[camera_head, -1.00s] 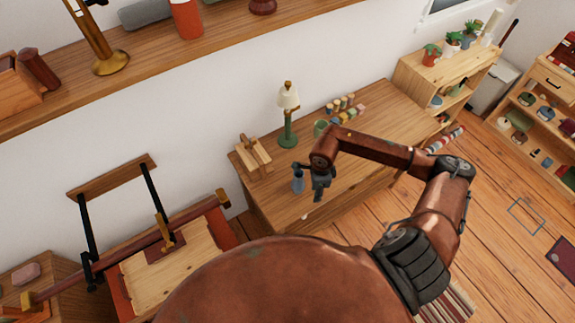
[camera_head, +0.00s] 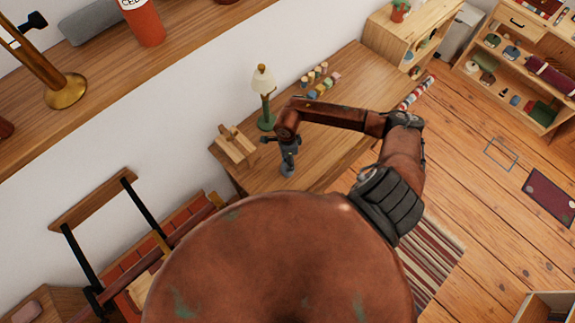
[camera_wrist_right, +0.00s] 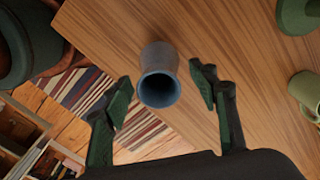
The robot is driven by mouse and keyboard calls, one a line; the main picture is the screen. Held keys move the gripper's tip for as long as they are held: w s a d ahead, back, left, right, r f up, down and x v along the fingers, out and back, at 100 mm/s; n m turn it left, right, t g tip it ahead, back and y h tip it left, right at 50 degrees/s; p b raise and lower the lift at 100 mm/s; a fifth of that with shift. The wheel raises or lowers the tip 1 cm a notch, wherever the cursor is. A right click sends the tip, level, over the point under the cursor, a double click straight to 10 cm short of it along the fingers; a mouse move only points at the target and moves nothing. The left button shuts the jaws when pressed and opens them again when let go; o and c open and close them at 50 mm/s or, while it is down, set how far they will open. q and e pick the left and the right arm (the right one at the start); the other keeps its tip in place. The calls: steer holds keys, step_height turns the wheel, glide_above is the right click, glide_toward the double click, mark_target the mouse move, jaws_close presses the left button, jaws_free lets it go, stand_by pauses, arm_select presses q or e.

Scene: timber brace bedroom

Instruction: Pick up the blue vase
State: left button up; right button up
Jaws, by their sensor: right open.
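The blue vase (camera_wrist_right: 158,75) stands on the wooden desk in the right wrist view, its dark round mouth facing the camera. My right gripper (camera_wrist_right: 162,94) is open, with one finger to each side of the vase and visible gaps between. In the head view the vase (camera_head: 287,169) shows as a small blue shape just under my right gripper (camera_head: 288,160), near the desk's front edge. The gripper partly hides it there. My left gripper is not seen in either view.
On the desk (camera_head: 340,95) stand a green lamp (camera_head: 266,105), a wooden stand (camera_head: 235,148) and several coloured blocks (camera_head: 320,82). A green mug (camera_wrist_right: 305,90) and the lamp's base (camera_wrist_right: 298,14) are right of the vase. A striped rug (camera_head: 435,262) lies on the floor.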

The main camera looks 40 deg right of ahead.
steer(key=shift+s+f, duration=0.1)
steer(key=shift+f, duration=0.45)
steer(key=c, duration=1.4)
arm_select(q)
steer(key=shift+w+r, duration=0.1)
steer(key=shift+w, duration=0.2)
arm_select(e)
jaws_close()
